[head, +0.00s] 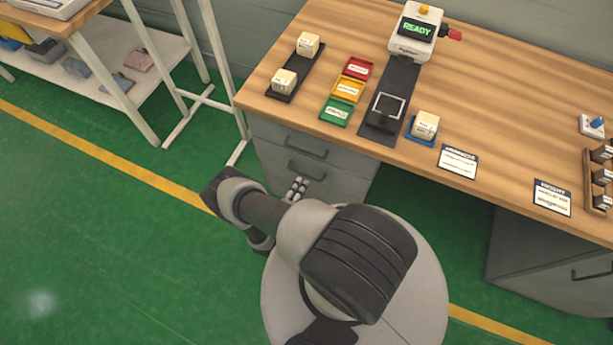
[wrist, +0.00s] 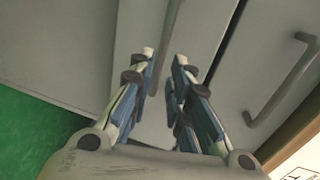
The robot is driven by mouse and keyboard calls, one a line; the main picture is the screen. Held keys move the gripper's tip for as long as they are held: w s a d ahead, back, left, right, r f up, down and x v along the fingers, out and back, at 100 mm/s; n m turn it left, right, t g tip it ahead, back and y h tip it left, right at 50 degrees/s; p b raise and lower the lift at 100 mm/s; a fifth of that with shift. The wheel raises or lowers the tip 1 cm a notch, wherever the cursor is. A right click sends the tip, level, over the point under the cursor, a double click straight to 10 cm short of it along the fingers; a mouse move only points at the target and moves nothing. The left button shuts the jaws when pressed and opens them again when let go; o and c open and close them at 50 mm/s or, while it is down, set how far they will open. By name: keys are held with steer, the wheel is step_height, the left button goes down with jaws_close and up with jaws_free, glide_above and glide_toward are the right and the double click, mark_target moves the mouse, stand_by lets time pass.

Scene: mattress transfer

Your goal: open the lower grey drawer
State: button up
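The grey drawer cabinet (head: 272,150) stands under the left end of the wooden table. Its upper drawer has a dark bar handle (head: 306,148), which also shows at the right in the wrist view (wrist: 284,88). The lower grey drawer (head: 345,187) is shut, with its own bar handle (head: 306,172). My gripper (head: 299,183) is just in front of the lower drawer. In the wrist view my gripper (wrist: 165,58) is open, its fingers apart. The lower handle (wrist: 171,28) seems to run between the fingertips; contact cannot be told. My arm hides part of the cabinet.
The table top (head: 470,110) above carries colored trays, white blocks and a device reading READY (head: 416,28). A white-legged shelf (head: 130,80) stands to the left. Another grey cabinet (head: 545,260) is at the right. The green floor (head: 90,220) is clear at left.

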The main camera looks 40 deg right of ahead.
mark_target(307, 176)
steer(key=b+x, duration=0.1)
steer(key=x, duration=0.5)
steer(key=shift+d, duration=0.1)
steer(key=shift+w, duration=0.1)
steer(key=shift+c, duration=0.4)
jaws_close()
steer(key=shift+r, duration=0.1)
